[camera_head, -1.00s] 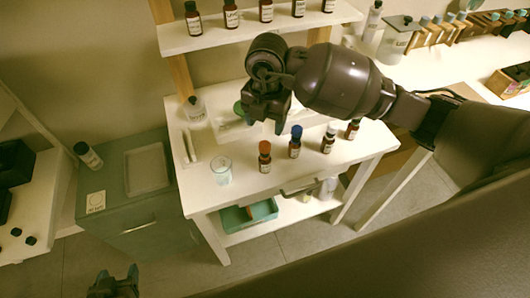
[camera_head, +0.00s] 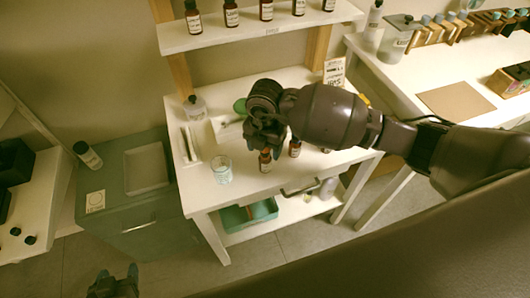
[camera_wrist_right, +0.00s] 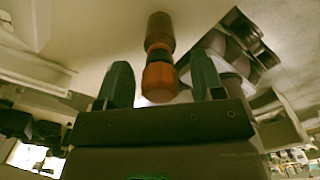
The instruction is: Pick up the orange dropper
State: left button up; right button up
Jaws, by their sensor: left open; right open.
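The orange dropper, a brown bottle with an orange cap (camera_head: 265,158), stands on the white table right below my right gripper (camera_head: 268,148). In the right wrist view, its orange cap (camera_wrist_right: 160,80) shows in the gap between the two open fingers (camera_wrist_right: 163,75), with space on both sides. I cannot tell how deep the cap sits between them. A second bottle (camera_head: 295,149) stands just right of it, its top hidden by my right arm. My left gripper (camera_head: 113,283) is open and empty at the lower left, far from the table.
A glass beaker (camera_head: 222,170) stands left of the orange dropper. Several brown bottles line the upper shelf (camera_head: 270,31). My right arm hides the table's right part.

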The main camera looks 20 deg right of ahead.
jog(key=shift+f, duration=0.2)
jog(key=c, duration=0.7)
jog(key=shift+r, duration=0.25)
notch_tip(320, 180, up, 20)
jog(key=shift+f+p, duration=0.2)
jog(key=shift+p, duration=0.25)
